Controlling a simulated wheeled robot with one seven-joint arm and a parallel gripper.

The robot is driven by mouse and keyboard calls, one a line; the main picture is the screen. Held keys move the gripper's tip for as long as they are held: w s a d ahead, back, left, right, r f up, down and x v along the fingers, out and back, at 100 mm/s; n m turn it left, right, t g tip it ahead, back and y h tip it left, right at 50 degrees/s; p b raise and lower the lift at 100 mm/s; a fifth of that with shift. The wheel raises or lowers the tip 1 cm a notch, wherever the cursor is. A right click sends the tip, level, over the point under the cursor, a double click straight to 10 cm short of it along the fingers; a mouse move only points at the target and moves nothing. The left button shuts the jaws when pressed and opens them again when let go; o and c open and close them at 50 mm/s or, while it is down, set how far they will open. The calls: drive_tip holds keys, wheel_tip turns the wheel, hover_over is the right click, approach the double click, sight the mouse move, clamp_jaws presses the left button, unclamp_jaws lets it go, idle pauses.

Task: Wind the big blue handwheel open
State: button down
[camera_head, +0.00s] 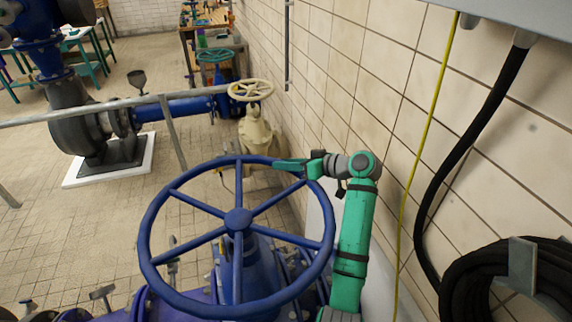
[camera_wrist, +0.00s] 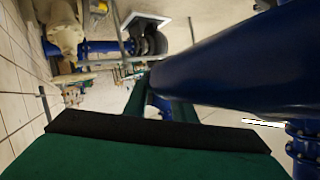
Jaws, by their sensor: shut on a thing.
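The big blue handwheel (camera_head: 238,219) fills the lower middle of the head view, a round rim with several spokes meeting at a hub. My green and grey gripper (camera_head: 292,168) is shut on the wheel's rim at its far right part, close to the tiled wall. In the wrist view the blue rim (camera_wrist: 235,62) is large and runs between my green fingers (camera_wrist: 158,103). The fingers partly hide the rim where they hold it.
A cream handwheel valve (camera_head: 251,91) and a teal handwheel (camera_head: 216,56) stand beyond along the wall. A grey pump (camera_head: 80,115) and a railing (camera_head: 80,113) are at left. A yellow cable (camera_head: 428,120) and black hose (camera_head: 470,135) hang on the right wall. Floor shows at left.

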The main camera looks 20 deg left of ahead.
drive_tip(key=c, duration=1.5)
unclamp_jaws()
drive_tip(key=shift+f, duration=0.1)
drive_tip(key=shift+d, duration=0.1)
drive_tip(key=shift+v, duration=3.7)
